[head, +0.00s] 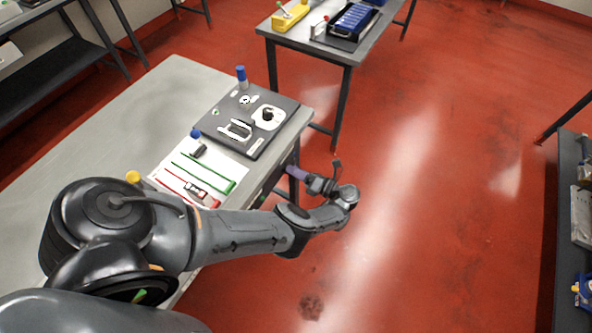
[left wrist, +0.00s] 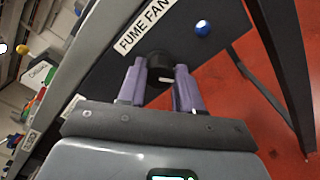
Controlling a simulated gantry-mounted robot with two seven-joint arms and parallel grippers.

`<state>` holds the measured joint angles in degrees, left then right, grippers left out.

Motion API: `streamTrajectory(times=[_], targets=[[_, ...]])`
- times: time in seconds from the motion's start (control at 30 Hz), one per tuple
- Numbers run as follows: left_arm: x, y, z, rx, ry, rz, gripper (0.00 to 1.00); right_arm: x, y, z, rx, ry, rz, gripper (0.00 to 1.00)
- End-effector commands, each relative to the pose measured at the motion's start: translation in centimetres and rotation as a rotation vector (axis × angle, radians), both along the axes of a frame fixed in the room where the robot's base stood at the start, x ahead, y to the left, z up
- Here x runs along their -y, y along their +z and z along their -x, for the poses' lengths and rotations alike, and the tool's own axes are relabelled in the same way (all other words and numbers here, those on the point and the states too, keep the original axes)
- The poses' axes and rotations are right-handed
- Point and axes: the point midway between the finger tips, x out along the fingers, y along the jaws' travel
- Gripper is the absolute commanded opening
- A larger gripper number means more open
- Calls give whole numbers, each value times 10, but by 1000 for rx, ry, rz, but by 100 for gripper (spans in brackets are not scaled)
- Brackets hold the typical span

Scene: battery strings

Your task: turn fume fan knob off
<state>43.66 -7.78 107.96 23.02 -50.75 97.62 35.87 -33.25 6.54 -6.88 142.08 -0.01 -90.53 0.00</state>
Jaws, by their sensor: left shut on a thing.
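The fume fan knob (left wrist: 158,62) is black with a white mark and sits on the dark front panel, just below a white "FUME FAN" label (left wrist: 146,25) in the left wrist view. My left gripper (left wrist: 162,78) has its two purple fingers on either side of the knob and is shut on it. In the head view the left gripper (head: 297,173) is at the workbench's right front side, and the knob is hidden there. I cannot tell which setting the white mark points to. My right gripper is not in view.
A blue round lamp or button (left wrist: 203,27) sits beside the label. On the grey workbench (head: 120,125) are a dark fixture plate (head: 222,125) and a white sheet (head: 233,163) with red and green strips. A second table (head: 345,52) stands behind. Red floor (head: 430,190) is clear to the right.

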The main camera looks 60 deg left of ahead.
Motion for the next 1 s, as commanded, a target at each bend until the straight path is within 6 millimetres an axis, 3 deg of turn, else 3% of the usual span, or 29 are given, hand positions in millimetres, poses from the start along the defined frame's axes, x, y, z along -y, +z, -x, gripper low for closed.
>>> streamTrajectory(times=[0.5, 1.0], targets=[[0, 0, -1, -384, 1, 228, 4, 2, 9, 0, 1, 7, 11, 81], [0, -2, -1, -540, 0, 319, 4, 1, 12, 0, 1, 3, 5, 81]])
